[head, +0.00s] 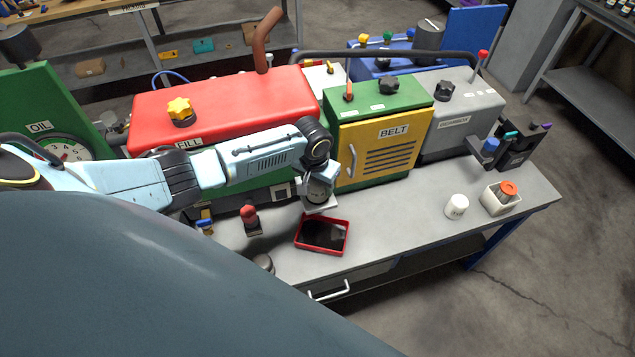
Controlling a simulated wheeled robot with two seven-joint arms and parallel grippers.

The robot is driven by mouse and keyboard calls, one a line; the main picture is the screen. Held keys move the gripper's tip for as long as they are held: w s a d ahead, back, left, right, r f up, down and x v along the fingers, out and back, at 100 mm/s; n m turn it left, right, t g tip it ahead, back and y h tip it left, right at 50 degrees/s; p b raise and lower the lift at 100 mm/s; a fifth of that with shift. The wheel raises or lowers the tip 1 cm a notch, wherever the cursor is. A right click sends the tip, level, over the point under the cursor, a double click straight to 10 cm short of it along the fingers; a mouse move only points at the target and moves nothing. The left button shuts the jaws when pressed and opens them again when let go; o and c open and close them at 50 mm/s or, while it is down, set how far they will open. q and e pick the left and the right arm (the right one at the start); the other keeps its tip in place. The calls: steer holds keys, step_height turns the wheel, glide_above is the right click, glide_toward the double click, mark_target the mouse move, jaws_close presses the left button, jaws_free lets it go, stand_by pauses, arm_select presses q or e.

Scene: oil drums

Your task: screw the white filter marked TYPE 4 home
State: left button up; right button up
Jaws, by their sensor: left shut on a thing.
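My left gripper (318,187) reaches in from the left over the bench, pointing down in front of the green and yellow housing. It is shut on a shaded, greyish cylindrical can (317,193), partly hidden by the fingers. A pale flat piece (320,207) shows just below the can; I cannot tell whether they touch. Any mark on the held can is unreadable. A white can (457,206) with a small dark mark, too small to read, stands upright on the bench to the right, apart from the gripper. My right gripper is not in view.
A red tray (322,235) with a dark inside lies below the gripper. A red-topped knob (249,216) stands to its left. The yellow BELT door (376,152) is close right of the gripper. A white box (501,199) holds an orange-red thing. The bench between is clear.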

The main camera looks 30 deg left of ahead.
arm_select(q)
steer(key=m, duration=0.5)
steer(key=shift+m+h, duration=0.3)
steer(key=m, duration=0.3)
steer(key=shift+b, duration=0.4)
steer(key=m, duration=0.3)
steer(key=shift+g+h+b, duration=0.3)
steer(key=shift+b, duration=0.1)
steer(key=shift+m, duration=0.3)
steer(key=m+b, duration=0.1)
steer(key=m, duration=0.2)
steer(key=shift+f+m+b, duration=0.15)
steer(key=shift+m+b, duration=0.15)
steer(key=shift+m+g+b, duration=0.35)
steer(key=shift+m+g, duration=0.05)
steer(key=shift+m, duration=0.8)
